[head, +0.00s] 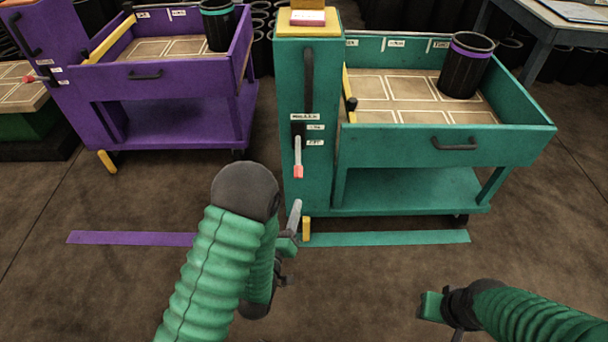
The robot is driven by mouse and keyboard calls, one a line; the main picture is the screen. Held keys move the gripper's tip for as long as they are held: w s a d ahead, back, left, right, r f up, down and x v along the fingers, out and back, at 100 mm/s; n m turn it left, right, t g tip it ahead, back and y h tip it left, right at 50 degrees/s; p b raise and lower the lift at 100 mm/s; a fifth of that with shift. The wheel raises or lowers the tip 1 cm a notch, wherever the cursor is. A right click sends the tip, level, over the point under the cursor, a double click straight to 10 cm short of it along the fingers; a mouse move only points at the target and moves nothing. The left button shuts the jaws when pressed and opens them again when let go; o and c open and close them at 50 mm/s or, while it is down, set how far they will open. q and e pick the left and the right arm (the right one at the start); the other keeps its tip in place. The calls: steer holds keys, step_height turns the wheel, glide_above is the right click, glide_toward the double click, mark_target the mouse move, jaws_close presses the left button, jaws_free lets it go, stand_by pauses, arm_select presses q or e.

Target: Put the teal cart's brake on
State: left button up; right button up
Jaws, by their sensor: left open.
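The teal cart (430,145) stands ahead, right of centre. Its brake lever (298,155), white with a red tip, hangs down from a dark plate on the front of the cart's column. Small labels (315,134) sit beside the plate, too small to read surely. A yellow block (306,229) shows at the cart's near left foot. My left gripper (291,225) is open and empty, low in front of the column, below and apart from the lever. My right gripper (432,307) is at the lower right, away from the cart; its fingers are not clear.
A purple cart (165,120) stands on the left with its own red-tipped lever (35,78). A black bin with a purple band (467,65) stands in the teal cart's tray. Teal (390,238) and purple (130,238) strips mark the floor. The floor between the carts is clear.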

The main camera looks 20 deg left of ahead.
mark_target(300, 165)
arm_select(q)
steer(key=w+b, duration=0.1)
steer(key=w, duration=0.4)
steer(key=w+b, duration=0.2)
steer(key=w, duration=0.3)
steer(key=w+b, duration=0.2)
steer(key=w, duration=0.4)
steer(key=shift+a+r, duration=0.1)
steer(key=shift+a, duration=0.15)
steer(key=shift+w+r, duration=0.15)
steer(key=shift+w, duration=0.2)
jaws_close()
